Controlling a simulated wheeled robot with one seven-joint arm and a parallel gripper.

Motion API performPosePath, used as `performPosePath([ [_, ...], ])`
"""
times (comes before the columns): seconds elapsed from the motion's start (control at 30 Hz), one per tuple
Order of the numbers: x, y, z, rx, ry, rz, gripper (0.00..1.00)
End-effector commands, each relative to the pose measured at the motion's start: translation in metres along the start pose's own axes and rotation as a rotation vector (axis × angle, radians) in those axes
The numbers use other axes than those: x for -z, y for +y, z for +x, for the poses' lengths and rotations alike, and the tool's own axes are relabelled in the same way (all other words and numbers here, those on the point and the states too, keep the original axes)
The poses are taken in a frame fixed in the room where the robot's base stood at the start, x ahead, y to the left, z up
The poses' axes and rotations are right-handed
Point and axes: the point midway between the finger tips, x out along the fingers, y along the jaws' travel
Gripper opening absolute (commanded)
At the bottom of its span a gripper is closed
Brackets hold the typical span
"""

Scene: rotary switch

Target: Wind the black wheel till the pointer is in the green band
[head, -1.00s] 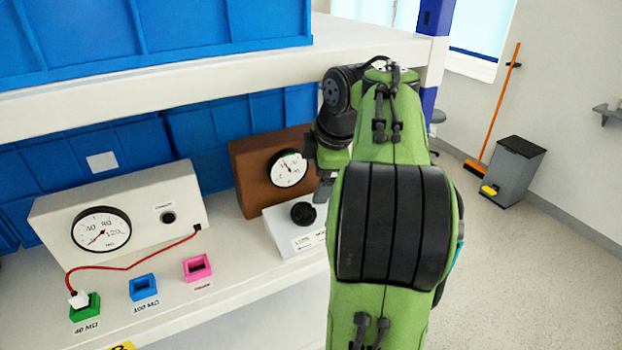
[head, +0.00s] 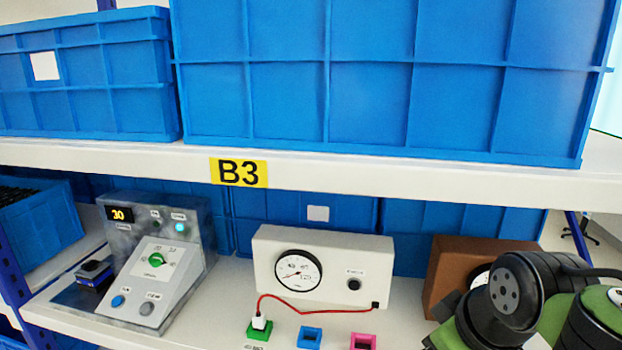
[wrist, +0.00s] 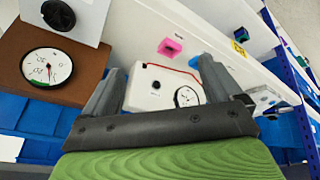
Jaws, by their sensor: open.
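The black wheel (wrist: 58,15) is on a white box (wrist: 88,18) at the top left of the wrist view; in the head view my arm hides it. Behind it is a brown box (head: 438,265) with a round white gauge. In the wrist view the gauge (wrist: 46,67) shows a red pointer and a green band (wrist: 39,84) at its rim. The pointer's exact reading is too small to tell. My gripper (wrist: 162,85) is open and empty, apart from the wheel, which lies left of its fingers in the wrist view.
A white gauge box (head: 325,265) with a red cable (head: 320,310) stands left of the brown box. Green, blue and pink sockets lie in front. A grey console (head: 165,265) is further left. A shelf board (head: 330,178) with blue crates runs overhead.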

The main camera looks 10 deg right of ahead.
Motion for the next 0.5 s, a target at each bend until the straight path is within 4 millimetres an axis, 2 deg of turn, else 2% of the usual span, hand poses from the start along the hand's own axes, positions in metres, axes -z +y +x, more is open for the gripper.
performPosePath([
  [0.03,-0.013,-0.039,0.0,0.009,0.011,0.082,0.92],
  [0.1,-0.038,-0.075,0.005,0.004,0.011,0.222,0.92],
  [0.2,-0.07,-0.101,0.013,-0.014,0.009,0.365,0.92],
  [0.3,-0.086,-0.109,0.018,-0.029,0.01,0.434,0.92],
  [0.5,-0.089,-0.11,0.019,-0.032,0.007,0.45,0.92],
])
